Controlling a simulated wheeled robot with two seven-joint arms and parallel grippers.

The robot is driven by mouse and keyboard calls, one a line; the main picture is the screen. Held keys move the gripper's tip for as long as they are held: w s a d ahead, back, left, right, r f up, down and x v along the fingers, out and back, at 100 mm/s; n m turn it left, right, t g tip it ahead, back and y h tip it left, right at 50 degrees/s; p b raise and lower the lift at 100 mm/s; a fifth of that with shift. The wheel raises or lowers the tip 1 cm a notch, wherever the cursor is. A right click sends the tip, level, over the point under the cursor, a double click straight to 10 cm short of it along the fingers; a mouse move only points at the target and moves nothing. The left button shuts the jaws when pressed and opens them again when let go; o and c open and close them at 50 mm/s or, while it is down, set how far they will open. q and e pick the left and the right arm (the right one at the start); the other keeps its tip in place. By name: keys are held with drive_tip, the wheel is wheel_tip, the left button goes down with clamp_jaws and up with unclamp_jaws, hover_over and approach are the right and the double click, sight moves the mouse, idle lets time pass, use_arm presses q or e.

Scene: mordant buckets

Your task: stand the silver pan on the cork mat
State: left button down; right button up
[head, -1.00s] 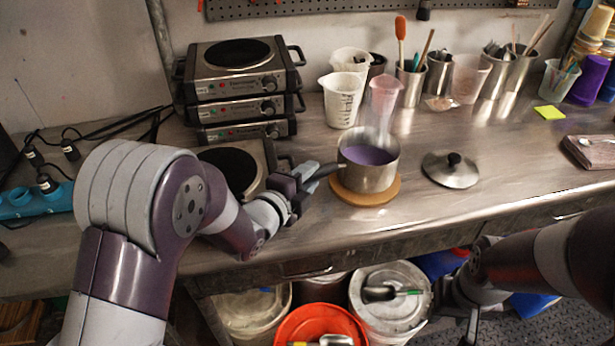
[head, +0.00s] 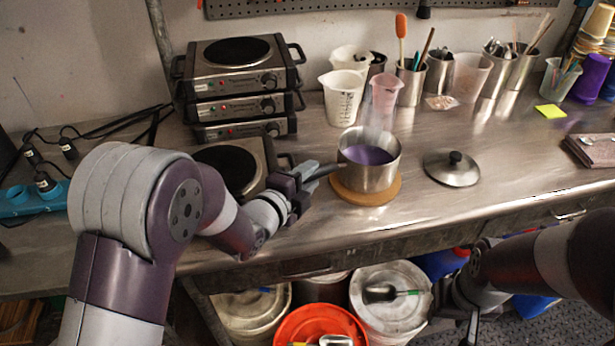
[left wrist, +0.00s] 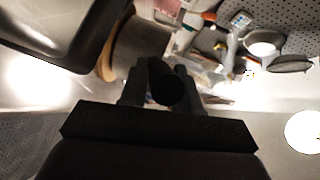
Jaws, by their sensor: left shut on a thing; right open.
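The silver pan (head: 369,178) holds purple liquid and steams. It is upright over the round cork mat (head: 366,197), its base appearing to rest there, with the mat's rim showing around the front. My left gripper (head: 310,174) is shut on the pan's dark handle, left of the pan. In the left wrist view the handle's end (left wrist: 166,84) shows between the fingers, with the pan's side (left wrist: 142,42) and the mat's edge (left wrist: 105,62) close together beyond. My right gripper (head: 468,312) is open and empty, low in front of the bench, partly dark.
A lid (head: 452,170) lies right of the mat. A hot plate (head: 228,168) is left, beside stacked hot plates (head: 238,78). A white jug (head: 341,98) and a pink beaker (head: 383,98) stand close behind the pan. Buckets (head: 391,300) are below the bench.

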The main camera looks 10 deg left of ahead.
idle(0.5)
use_arm(q)
drive_tip(key=c, duration=0.7)
unclamp_jaws()
drive_tip(key=shift+c, duration=0.2)
drive_tip(key=shift+s+f, duration=0.1)
drive_tip(key=shift+f, duration=0.1)
drive_tip(key=shift+s+a, duration=0.2)
drive_tip(key=shift+s, duration=0.15)
drive_tip(key=v, duration=1.2)
drive_tip(key=shift+r, duration=0.25)
